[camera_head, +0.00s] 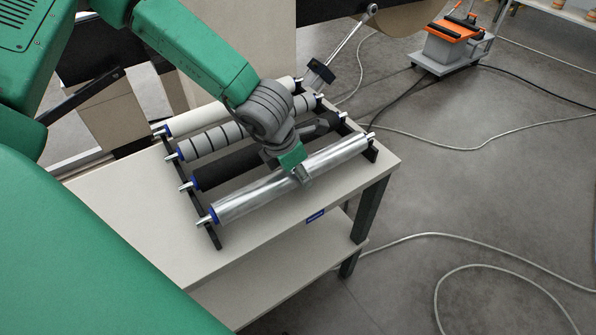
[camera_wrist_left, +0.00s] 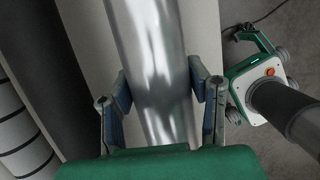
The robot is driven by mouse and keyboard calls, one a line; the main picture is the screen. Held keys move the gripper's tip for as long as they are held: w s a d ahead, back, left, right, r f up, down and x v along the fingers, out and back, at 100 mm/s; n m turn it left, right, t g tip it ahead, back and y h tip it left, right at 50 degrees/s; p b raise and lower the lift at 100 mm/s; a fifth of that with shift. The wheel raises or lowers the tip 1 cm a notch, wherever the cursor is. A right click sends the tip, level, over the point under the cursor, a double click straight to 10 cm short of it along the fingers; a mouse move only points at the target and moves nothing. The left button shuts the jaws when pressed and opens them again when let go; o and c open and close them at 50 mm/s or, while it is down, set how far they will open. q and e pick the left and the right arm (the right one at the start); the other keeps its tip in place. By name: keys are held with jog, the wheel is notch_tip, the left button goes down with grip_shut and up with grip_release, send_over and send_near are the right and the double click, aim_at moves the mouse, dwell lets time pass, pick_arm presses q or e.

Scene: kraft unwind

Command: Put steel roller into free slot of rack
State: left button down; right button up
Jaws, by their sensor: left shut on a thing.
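The shiny steel roller (camera_head: 255,196) with blue end collars lies along the front of the rack, in line with its front slots. The rack (camera_head: 208,232) has two black side rails on a pale table. The roller's ends are at the rails; I cannot tell whether they rest fully in the slots. My left gripper (camera_head: 300,175) is shut on the steel roller near its middle, from above. In the left wrist view its fingers (camera_wrist_left: 163,95) stand on both sides of the roller (camera_wrist_left: 150,45). My right gripper is not in view.
Behind the steel roller, the rack holds a black roller (camera_head: 215,172), a white roller with dark bands (camera_head: 215,137) and a cream roller (camera_head: 198,95). The table front (camera_head: 265,235) is bare. Cables (camera_head: 430,236) lie on the floor; an orange-topped cart (camera_head: 452,45) stands behind.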

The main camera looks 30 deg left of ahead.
pick_arm(q)
jog(key=shift+f, duration=0.2)
dwell(0.6)
jog(key=c, duration=0.7)
grip_release()
jog(key=shift+c, duration=0.2)
jog(key=shift+f, duration=0.1)
jog(key=shift+r, duration=0.4)
jog(key=v, duration=1.1)
jog(key=shift+a, duration=0.1)
jog(key=shift+s, duration=0.1)
